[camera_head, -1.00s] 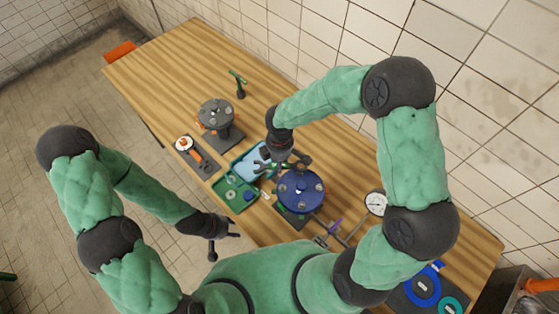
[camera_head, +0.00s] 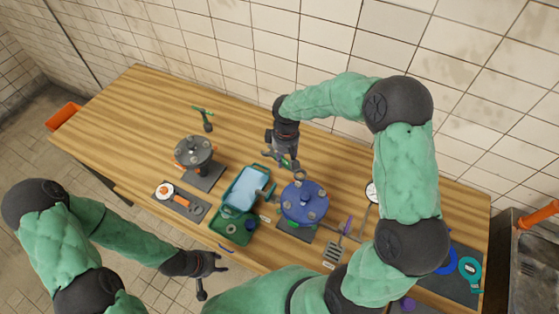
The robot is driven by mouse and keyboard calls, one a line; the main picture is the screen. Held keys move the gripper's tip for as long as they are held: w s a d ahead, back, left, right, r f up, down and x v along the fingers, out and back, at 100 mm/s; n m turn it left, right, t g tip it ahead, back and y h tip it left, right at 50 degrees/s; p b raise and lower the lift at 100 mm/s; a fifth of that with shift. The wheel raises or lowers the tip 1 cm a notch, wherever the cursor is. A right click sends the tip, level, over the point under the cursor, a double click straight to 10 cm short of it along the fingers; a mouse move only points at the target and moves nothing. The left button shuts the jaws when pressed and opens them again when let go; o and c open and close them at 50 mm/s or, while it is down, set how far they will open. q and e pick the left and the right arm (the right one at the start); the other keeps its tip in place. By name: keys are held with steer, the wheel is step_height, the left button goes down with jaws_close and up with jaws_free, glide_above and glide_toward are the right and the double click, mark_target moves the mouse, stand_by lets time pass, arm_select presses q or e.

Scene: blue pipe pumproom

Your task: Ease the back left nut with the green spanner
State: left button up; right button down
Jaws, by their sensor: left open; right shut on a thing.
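A blue round flange (camera_head: 318,204) with a central hub and several nuts around its top stands on a dark base near the middle of the table. Its back left nut (camera_head: 291,188) shows on the rim. My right gripper (camera_head: 287,156) points down behind and left of the flange. The spanner's grip section is partly hidden by the fingers. My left gripper (camera_head: 212,264) is open and empty in front of the table's front edge.
A light blue bin (camera_head: 247,190) and a green tray (camera_head: 233,231) lie left of the flange. A grey flange (camera_head: 193,152), a green-topped tool (camera_head: 205,117) and a dark mat (camera_head: 180,201) are farther left. A gauge (camera_head: 371,191) stands right.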

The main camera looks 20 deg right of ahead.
steer(key=shift+w+a+f+b, duration=0.15)
steer(key=shift+f+b, duration=0.25)
steer(key=shift+f, duration=0.4)
steer(key=shift+f+b, duration=0.65)
steer(key=shift+f, duration=0.45)
steer(key=shift+f+b, duration=0.9)
steer(key=shift+f, duration=0.2)
steer(key=s+a+n+p, duration=0.1)
steer(key=n, duration=0.2)
steer(key=s+a+n+p, duration=0.1)
steer(key=n, duration=0.2)
steer(key=s+a+n+p, duration=0.1)
steer(key=s+a+n, duration=0.1)
steer(key=n, duration=0.1)
